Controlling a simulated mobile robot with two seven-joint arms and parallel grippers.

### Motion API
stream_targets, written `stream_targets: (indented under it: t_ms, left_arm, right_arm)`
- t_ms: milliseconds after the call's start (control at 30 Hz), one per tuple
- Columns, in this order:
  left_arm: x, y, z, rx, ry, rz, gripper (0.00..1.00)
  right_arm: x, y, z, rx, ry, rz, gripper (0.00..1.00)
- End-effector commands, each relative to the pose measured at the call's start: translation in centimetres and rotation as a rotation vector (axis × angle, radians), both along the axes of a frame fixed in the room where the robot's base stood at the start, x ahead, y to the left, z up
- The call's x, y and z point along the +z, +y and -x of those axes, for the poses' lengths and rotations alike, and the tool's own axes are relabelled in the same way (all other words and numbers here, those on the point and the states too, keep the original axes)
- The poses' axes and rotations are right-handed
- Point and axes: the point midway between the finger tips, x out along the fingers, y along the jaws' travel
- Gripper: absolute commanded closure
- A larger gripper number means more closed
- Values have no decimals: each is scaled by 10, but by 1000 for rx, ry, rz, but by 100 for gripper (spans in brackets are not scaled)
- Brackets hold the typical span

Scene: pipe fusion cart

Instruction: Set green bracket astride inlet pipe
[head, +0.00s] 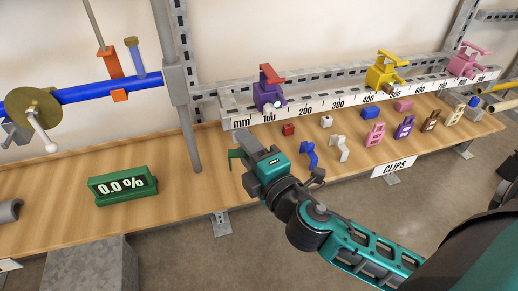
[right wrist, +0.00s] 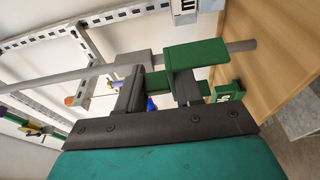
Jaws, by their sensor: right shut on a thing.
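My right gripper (head: 258,148) is above the bench in the middle of the head view, shut on the green bracket (head: 236,157). Most of the bracket is hidden behind the gripper there. In the right wrist view the green bracket (right wrist: 197,55) sits between the two dark fingers, its wide plate beyond the fingertips. A blue pipe (head: 75,93), which looks like the inlet pipe, runs across the upper left of the head view. An orange bracket (head: 113,75) stands on it. The green bracket is well to the right of this pipe. My left gripper is not in view.
A grey upright post (head: 186,125) stands between the green bracket and the blue pipe. A green display (head: 123,187) reads 0.0 %. A marked rail (head: 340,103) carries purple, yellow and pink clamps. Several small coloured clips lie right of my gripper. The bench's left middle is mostly clear.

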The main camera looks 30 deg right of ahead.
Motion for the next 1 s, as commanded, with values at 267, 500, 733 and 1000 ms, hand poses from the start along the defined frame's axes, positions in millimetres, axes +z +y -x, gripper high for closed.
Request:
stream_targets:
  t_ms: [267, 500, 733, 1000]
  left_arm:
    - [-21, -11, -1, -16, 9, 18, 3]
    - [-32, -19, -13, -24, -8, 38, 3]
    - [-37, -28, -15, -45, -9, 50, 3]
    - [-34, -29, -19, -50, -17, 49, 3]
  right_arm:
    - [-61, -47, 9, 71, 11, -7, 89]
    - [-111, -115, 46, 164, 18, -9, 89]
    - [-121, -162, 85, 227, 15, -16, 89]
    - [-117, -170, 78, 249, 8, -18, 89]
